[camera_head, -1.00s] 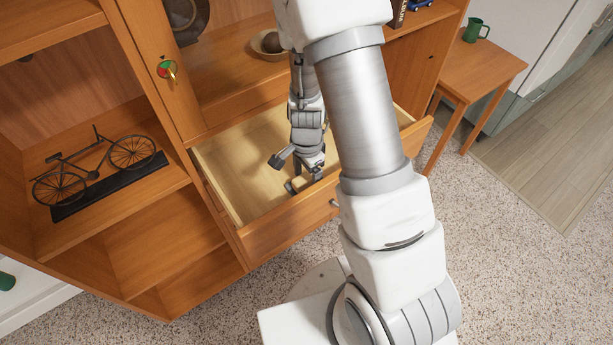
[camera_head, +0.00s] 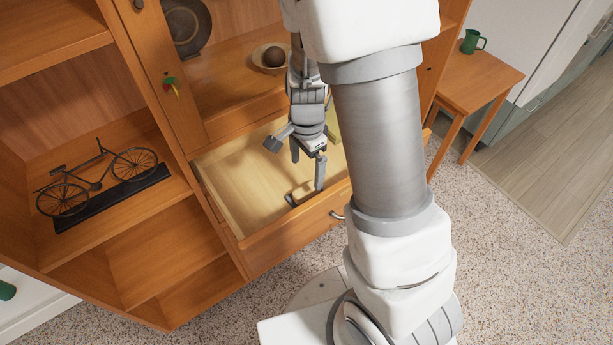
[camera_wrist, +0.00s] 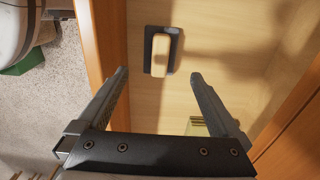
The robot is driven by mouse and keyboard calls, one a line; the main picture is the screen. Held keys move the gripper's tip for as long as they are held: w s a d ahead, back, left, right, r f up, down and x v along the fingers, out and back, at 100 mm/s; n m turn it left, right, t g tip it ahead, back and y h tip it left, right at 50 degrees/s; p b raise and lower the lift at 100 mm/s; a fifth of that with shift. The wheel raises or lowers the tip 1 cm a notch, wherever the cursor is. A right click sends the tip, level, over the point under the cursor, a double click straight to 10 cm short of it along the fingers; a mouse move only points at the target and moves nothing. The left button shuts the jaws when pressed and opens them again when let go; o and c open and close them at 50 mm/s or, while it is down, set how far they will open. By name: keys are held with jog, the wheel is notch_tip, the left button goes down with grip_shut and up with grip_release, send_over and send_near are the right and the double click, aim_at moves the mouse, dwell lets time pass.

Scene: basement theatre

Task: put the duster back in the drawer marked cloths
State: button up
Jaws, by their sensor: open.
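The duster, a pale wooden block on a dark pad, lies on the drawer floor near the front panel in the wrist view (camera_wrist: 160,52). It shows small in the head view (camera_head: 301,195). The drawer (camera_head: 240,190) is wooden and pulled open from the cabinet; no "cloths" marking is legible. My gripper (camera_head: 298,162) is open and empty above the duster, pointing down into the drawer. In the wrist view its fingertips (camera_wrist: 159,76) stand apart, with the duster beyond them and clear of both.
A yellowish item (camera_head: 333,124) lies deeper in the drawer, partly hidden by my arm. A bowl (camera_head: 270,59) with a round object sits on the shelf above. A bicycle model (camera_head: 100,182) stands on the left shelf. A side table (camera_head: 470,80) holds a green mug (camera_head: 472,42).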

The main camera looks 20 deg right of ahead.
jog(key=s+a+r+n+t+y, duration=0.1)
jog(key=s+r+n, duration=0.15)
jog(key=r, duration=0.55)
jog(key=s+r+n+t, duration=0.1)
jog(key=r+n, duration=0.3)
jog(key=r, duration=0.4)
jog(key=s+r+n+t+h, duration=0.1)
jog(key=s+r+n+t, duration=0.2)
jog(key=s+r+n, duration=0.5)
jog(key=shift+s+d+r+t, duration=0.35)
jog(key=shift+s+r, duration=0.1)
jog(key=shift+s, duration=0.45)
